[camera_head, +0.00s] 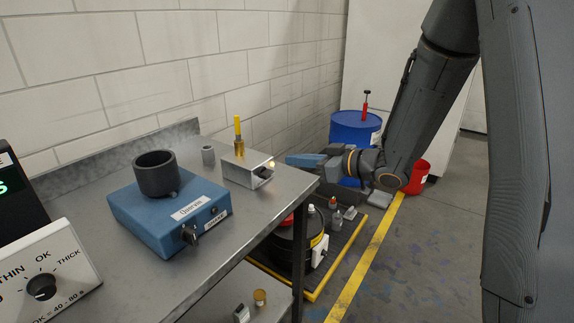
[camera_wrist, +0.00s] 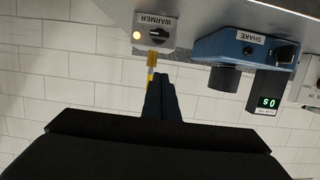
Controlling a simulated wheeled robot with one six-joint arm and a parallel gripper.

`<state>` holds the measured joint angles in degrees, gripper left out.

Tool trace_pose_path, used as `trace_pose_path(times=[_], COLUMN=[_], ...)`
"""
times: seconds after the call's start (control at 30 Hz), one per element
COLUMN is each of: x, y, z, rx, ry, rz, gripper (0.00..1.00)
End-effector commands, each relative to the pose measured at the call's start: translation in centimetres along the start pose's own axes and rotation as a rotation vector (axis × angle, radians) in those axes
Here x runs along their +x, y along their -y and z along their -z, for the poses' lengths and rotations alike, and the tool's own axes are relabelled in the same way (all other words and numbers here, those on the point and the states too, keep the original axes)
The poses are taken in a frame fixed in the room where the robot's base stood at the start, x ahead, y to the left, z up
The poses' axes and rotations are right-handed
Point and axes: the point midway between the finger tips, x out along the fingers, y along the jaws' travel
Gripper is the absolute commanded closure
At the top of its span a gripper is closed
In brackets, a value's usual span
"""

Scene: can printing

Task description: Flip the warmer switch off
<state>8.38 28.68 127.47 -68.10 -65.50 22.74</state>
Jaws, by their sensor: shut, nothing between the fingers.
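The warmer (camera_head: 243,171) is a small silvery metal box at the right end of the steel bench, with a yellow-handled tool upright on it. In the wrist view the warmer (camera_wrist: 170,22) carries a WARMER label, a dark switch (camera_wrist: 157,37) and a lit amber lamp (camera_wrist: 136,35). The lamp also glows in the head view (camera_head: 271,164). My gripper (camera_head: 290,160) is shut and empty, in the air just right of the warmer's front face. In the wrist view its closed fingers (camera_wrist: 160,82) point toward the warmer, apart from the switch. The switch's exact position is too small to tell.
A blue box (camera_head: 160,222) with a dark cup and knob stands left of the warmer. A white dial panel (camera_head: 55,270) is at the near left. Below stand a black drum (camera_head: 290,245) on a yellow-edged tray, a blue barrel (camera_head: 355,130) and a red bucket (camera_head: 418,178).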

Motion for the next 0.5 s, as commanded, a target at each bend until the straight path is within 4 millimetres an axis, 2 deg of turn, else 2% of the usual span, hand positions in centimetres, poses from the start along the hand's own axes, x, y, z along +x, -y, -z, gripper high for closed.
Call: trace_pose_path(times=[0.43,0.5], x=[8.5,9.1], y=[0.1,0.1], z=[0.1,-0.6], rx=[0.0,0.003], ry=[0.001,0.003], rz=[0.002,0.001], gripper=[1.0,1.0])
